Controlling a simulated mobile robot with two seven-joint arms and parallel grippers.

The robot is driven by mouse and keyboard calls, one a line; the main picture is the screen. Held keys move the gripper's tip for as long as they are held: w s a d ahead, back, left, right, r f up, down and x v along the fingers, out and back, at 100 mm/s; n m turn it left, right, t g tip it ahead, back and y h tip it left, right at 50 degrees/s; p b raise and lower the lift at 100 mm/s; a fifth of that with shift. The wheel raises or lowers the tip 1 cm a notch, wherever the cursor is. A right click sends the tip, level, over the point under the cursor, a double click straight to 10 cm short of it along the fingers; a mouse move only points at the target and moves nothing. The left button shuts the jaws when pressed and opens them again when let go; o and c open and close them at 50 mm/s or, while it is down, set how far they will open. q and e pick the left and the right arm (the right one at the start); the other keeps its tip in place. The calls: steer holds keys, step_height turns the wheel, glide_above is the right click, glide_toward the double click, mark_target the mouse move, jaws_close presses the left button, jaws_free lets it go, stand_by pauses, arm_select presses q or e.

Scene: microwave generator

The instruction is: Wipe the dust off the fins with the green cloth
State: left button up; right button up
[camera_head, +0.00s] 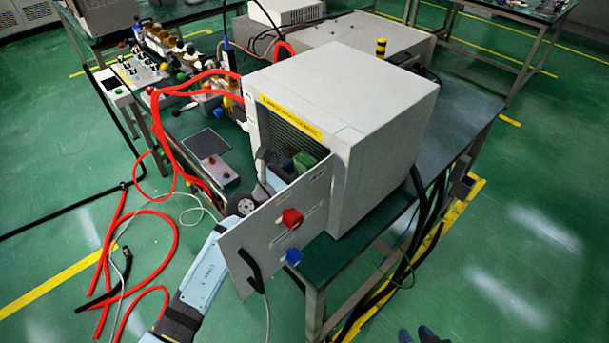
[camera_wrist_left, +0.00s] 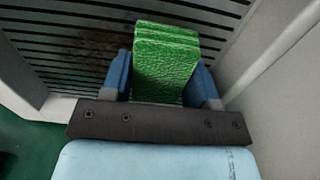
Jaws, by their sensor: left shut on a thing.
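The fins (camera_wrist_left: 40,50) are dark horizontal slats set inside the grey cabinet (camera_head: 385,130); they also show in the head view (camera_head: 280,130). A brown dusty patch (camera_wrist_left: 95,44) lies on the fins, left of the cloth in the left wrist view. My left gripper (camera_wrist_left: 163,78) is shut on the folded green cloth (camera_wrist_left: 165,55), with one blue finger on each side. The cloth is in front of the fins; I cannot tell whether it touches them. In the head view, the cloth (camera_head: 304,160) is partly hidden, and my left forearm passes behind the open panel. My right gripper is not in view.
The open front panel (camera_head: 262,240), with a red knob (camera_head: 291,218) and blue knob (camera_head: 294,257), stands close to my left arm. Red hoses (camera_head: 170,150) hang to the left. A pale cabinet wall (camera_wrist_left: 285,80) is close on the gripper's right.

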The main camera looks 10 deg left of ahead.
mark_target(281, 139)
arm_select(q)
steer(key=shift+w+a+b, duration=0.45)
steer(key=shift+w+a, duration=0.6)
steer(key=shift+a, duration=0.3)
steer(key=shift+w+a+b, duration=0.4)
steer(key=shift+w+a, duration=0.65)
steer(key=shift+a, duration=0.25)
steer(key=shift+w+a+f+b, duration=0.1)
steer(key=shift+w+a+b, duration=0.7)
steer(key=shift+a, duration=0.4)
steer(key=shift+w+a, duration=0.35)
step_height(281, 139, up, 2)
steer(key=shift+r+p, duration=0.1)
steer(key=shift+p, duration=0.85)
steer(key=s+d+p, duration=0.2)
steer(key=d, duration=0.1)
steer(key=s+d+p, duration=0.2)
steer(key=s+d, duration=0.1)
steer(key=shift+d+p, duration=0.2)
steer(key=shift+p, duration=0.15)
steer(key=shift+s+d+p, duration=0.7)
steer(key=shift+d, duration=0.2)
steer(key=shift+s+d+p, duration=0.3)
steer(key=shift+s+d, duration=0.15)
steer(key=shift+d, duration=0.25)
